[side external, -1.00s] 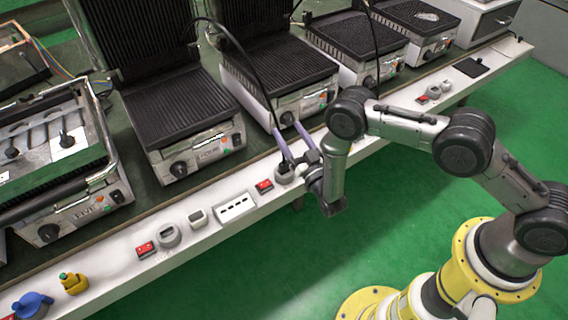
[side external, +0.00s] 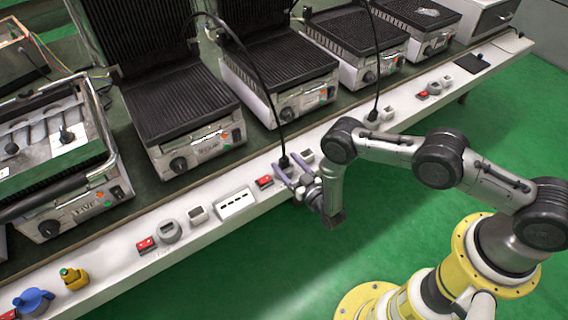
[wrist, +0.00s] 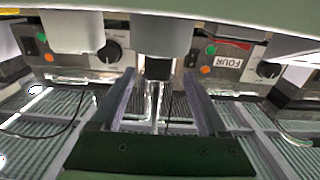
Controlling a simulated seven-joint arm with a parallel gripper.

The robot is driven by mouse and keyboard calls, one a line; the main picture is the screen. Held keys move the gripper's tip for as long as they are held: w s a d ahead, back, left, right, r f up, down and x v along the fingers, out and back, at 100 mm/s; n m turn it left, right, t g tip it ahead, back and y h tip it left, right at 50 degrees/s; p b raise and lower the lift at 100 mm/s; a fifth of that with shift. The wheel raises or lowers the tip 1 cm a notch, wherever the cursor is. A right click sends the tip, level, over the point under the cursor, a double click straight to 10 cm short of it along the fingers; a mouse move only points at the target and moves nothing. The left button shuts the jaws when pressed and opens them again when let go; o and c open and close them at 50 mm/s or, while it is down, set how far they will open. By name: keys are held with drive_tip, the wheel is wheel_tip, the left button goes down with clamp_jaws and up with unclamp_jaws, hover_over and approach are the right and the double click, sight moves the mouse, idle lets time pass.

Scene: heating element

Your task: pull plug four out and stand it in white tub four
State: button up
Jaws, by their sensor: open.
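A black plug (side external: 284,161) with a black cable rising from it sits at the grey socket on the white front rail, right of a red switch. It also shows in the wrist view (wrist: 158,68). I cannot read a number on it. My gripper (side external: 287,171) is open, its two purple fingers on either side of the plug; contact is unclear. In the wrist view my gripper (wrist: 164,85) has the plug between its fingers. A small white tub (side external: 306,156) stands just right of the plug. A label reading FOUR (wrist: 228,63) shows on a grill front.
Several black contact grills stand behind the rail. A red switch (side external: 265,182) and a white socket strip (side external: 237,203) lie left of the plug. Another plug with a cable (side external: 373,115) stands farther right.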

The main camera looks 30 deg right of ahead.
sight(282, 157)
drive_tip(key=shift+w+d+f, duration=0.15)
drive_tip(key=shift+w, duration=2.55)
drive_tip(key=shift+c, duration=0.2)
clamp_jaws()
